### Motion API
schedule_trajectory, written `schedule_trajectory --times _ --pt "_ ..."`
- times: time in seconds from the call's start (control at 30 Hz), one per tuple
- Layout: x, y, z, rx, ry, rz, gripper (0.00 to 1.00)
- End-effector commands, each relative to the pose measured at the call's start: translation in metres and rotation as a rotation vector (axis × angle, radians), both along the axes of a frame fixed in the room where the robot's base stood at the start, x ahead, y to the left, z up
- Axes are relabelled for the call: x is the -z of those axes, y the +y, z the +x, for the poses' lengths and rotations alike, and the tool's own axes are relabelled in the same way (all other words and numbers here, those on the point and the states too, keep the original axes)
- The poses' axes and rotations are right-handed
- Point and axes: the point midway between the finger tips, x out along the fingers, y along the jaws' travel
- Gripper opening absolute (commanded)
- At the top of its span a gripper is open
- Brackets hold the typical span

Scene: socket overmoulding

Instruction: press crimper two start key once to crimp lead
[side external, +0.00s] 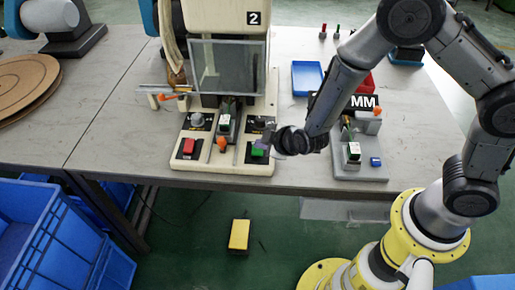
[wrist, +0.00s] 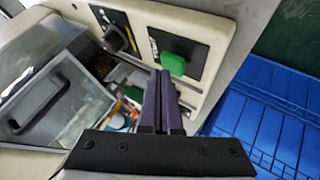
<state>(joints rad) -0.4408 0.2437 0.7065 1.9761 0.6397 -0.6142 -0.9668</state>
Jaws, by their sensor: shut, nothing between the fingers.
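Crimper two (side external: 225,20) is the cream machine with a "2" plate and a clear guard (side external: 228,68). Its front panel carries a green key (side external: 258,150) at the right and a red key (side external: 189,146) at the left. In the wrist view the green key (wrist: 173,63) stands just beyond my fingertips. My gripper (side external: 267,143) is shut and empty, close beside the green key; in the wrist view its dark purple fingers (wrist: 161,78) lie together. I cannot tell whether the tips touch the key. The lead is not clearly visible.
A black knob (wrist: 120,38) sits beside the green key. A yellow pedal (side external: 239,235) and blue crates (side external: 60,235) are on the floor.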

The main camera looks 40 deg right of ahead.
Motion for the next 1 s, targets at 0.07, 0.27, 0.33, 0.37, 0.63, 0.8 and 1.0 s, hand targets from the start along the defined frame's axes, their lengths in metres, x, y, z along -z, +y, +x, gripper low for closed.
schedule_trajectory --times 0.07,0.27,0.33,0.37,0.63,0.8,1.0 --pt "-0.006 0.0 0.001 0.0 -0.004 0.001 0.0" --pt "-0.008 0.0 0.0 -0.001 -0.003 0.001 0.0" --pt "-0.008 0.0 0.0 -0.001 -0.003 0.001 0.0" --pt "-0.008 0.0 0.0 -0.001 -0.004 0.0 0.0" --pt "-0.022 0.0 0.001 0.0 -0.006 0.002 0.0" --pt "-0.037 0.001 0.001 0.0 -0.005 0.003 0.0" --pt "-0.053 0.0 0.001 0.0 -0.006 0.002 0.0"
